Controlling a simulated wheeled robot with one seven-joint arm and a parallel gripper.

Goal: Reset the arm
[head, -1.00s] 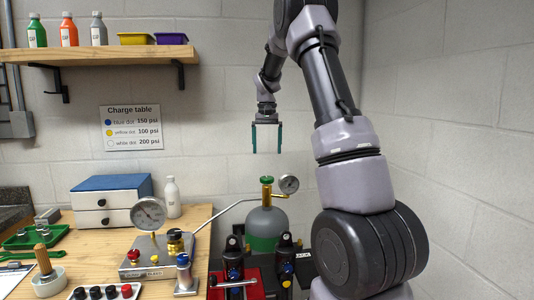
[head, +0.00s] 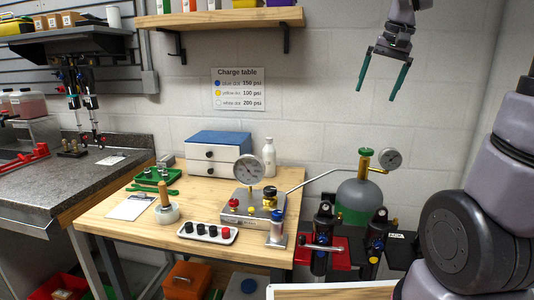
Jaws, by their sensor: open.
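My gripper (head: 382,78) hangs at the upper right of the head view, in front of the bare block wall. Its two teal fingers are apart, point down and tilt a little to the left, with nothing between them. It is well above the gas cylinder (head: 358,200) with its green knob and gauge, and touches nothing. The upper part of my arm is cut off by the top and right picture edges.
A wooden bench (head: 105,228) holds a gauge block (head: 238,203), a tray of caps (head: 207,233) and a drawer box (head: 222,152). Shock absorbers (head: 322,240) stand right of it. A shelf (head: 222,17) runs along the wall above the charge table sign (head: 238,89).

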